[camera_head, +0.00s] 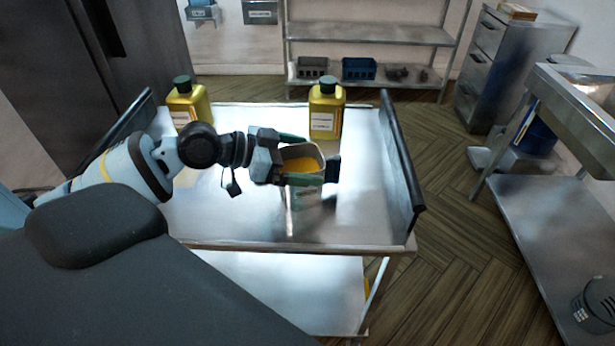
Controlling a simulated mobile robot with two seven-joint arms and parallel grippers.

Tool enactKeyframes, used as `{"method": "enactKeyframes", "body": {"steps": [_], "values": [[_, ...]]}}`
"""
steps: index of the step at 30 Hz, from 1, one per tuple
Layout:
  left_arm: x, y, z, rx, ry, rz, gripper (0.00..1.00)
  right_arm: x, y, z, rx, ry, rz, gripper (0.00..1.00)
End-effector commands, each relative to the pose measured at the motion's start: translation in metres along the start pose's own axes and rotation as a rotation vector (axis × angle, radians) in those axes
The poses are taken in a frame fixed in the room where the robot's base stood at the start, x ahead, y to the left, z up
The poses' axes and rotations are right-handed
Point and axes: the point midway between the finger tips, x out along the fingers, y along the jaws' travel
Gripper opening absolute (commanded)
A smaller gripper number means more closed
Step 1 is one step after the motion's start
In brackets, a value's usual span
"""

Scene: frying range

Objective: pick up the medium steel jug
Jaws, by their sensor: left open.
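An open-topped vessel (301,153) with a pale rim and yellow-orange inside is on the steel cart in the camera_head view; it appears to be the medium steel jug. My left gripper (316,160) reaches in from the left. Its fingers are open, one on the far side of the vessel and one on the near side. The near finger and the palm hide much of the vessel's wall and base. I cannot tell whether the fingers touch it. My right gripper is not in view.
The cart top (360,215) has dark raised side rails (402,165). A yellow bottle (325,112) stands just behind the vessel. Another yellow bottle (186,105) stands at the back left. The cart's front and right areas are clear. A steel table (560,235) stands at the right.

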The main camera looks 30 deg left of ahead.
Motion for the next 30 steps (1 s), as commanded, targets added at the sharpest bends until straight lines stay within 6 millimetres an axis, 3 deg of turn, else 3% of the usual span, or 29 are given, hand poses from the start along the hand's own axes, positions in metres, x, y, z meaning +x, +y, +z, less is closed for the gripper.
{"method": "enactKeyframes", "body": {"steps": [2,19,30], "values": [[-0.0001,0.0000,0.0001,0.000,0.000,0.000,0.95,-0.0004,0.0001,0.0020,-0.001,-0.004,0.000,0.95],[-0.0003,0.0000,0.0000,0.000,0.000,0.000,0.20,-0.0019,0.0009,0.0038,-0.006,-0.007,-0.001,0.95],[-0.0033,-0.0005,-0.0082,0.005,0.005,-0.002,0.19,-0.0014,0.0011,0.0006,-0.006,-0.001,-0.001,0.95]]}}
